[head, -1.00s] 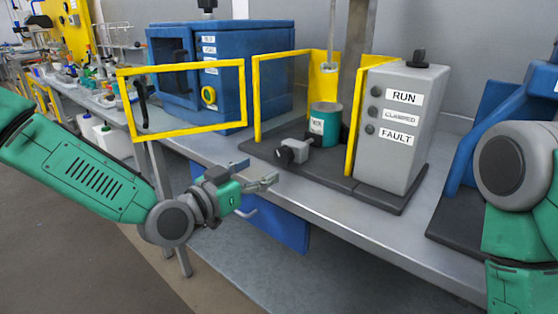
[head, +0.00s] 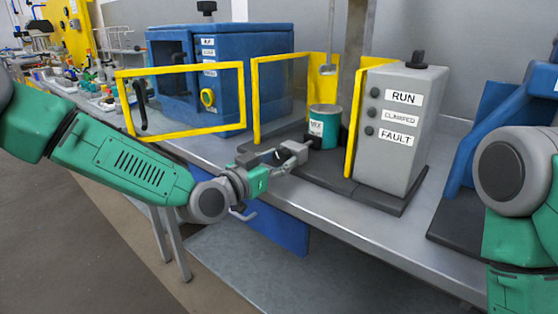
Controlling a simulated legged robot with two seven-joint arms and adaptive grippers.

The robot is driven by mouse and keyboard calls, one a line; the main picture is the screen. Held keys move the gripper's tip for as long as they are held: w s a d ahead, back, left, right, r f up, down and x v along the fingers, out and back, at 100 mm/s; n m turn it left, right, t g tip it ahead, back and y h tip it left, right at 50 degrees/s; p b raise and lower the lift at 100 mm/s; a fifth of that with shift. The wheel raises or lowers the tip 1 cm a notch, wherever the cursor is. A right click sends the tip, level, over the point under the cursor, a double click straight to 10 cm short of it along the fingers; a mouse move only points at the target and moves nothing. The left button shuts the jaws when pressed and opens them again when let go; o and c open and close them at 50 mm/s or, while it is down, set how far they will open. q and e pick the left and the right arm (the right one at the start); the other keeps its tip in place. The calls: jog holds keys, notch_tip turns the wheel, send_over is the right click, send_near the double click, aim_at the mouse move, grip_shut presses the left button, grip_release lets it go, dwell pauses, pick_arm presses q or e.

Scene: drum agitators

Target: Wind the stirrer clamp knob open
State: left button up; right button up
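The stirrer station has a teal drum (head: 323,124) labelled MIX on a dark base (head: 340,178).
A yellow guard frame (head: 243,97) stands open left of the drum, above my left arm. A grey control box (head: 400,130) with RUN and FAULT labels stands right of the drum. A blue cabinet (head: 268,75) is behind. The bench front (head: 350,228) is clear.

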pick_arm(q)
jog(key=shift+n, duration=2.1)
jog(key=o, duration=1.2)
jog(key=shift+c, duration=0.2)
jog(key=shift+a, duration=0.15)
jog(key=v, duration=1.2)
